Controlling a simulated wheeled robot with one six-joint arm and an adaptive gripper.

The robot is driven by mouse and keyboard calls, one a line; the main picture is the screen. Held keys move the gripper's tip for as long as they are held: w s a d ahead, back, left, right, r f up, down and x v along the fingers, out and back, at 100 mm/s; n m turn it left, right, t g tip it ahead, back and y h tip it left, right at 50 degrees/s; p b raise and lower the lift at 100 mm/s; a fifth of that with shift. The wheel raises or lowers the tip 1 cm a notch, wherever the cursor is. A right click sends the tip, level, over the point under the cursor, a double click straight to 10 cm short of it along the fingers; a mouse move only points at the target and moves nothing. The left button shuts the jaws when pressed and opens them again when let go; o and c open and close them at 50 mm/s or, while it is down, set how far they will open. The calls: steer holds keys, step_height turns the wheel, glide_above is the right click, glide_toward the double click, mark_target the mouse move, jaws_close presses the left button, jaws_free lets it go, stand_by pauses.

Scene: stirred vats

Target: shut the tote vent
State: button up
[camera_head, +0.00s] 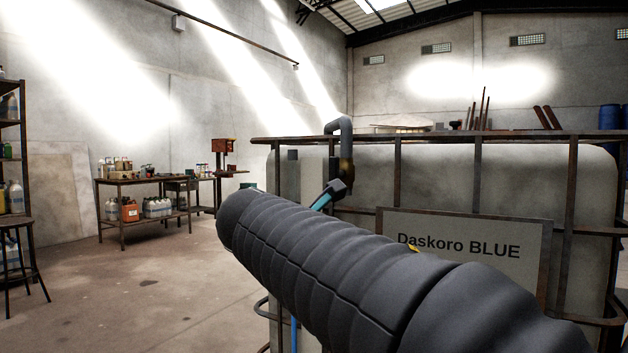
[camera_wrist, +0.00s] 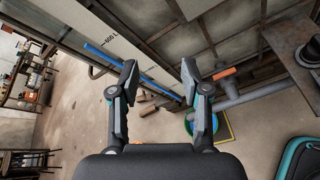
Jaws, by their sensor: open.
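The tote (camera_head: 360,190), a pale tank in a rusty cage labelled "Daskoro BLUE", fills the right of the head view. A dark bent pipe (camera_head: 341,125) with a brassy band rises at its left end; it looks like the vent, but whether it is open or shut I cannot tell. My gripper (camera_wrist: 158,70) is open and empty in the wrist view, its fingers apart over the tote's side. In the head view only a dark and teal part of my gripper (camera_head: 331,192) shows, just below the pipe; my sleeved arm hides the rest.
A blue tube (camera_wrist: 130,68) runs beside a "600 L" mark. A grey pipe (camera_wrist: 260,96) and an orange-ended fitting (camera_wrist: 226,73) lie right of the fingers. A round green-and-blue container (camera_wrist: 190,125) stands below. Loaded benches (camera_head: 140,182) stand far left; floor between is clear.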

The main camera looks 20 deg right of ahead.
mark_target(332, 172)
steer(key=w+a+r+n+t+h, duration=0.15)
steer(key=w+r+n+h, duration=0.4)
steer(key=r, duration=0.65)
steer(key=shift+n+y, duration=0.25)
steer(key=shift+y, duration=0.5)
steer(key=x, duration=0.4)
steer(key=p+x, duration=0.1)
steer(key=x, duration=0.9)
steer(key=shift+w+a+r+p, duration=0.2)
steer(key=shift+w+p, duration=0.1)
steer(key=shift+w, duration=0.2)
jaws_close()
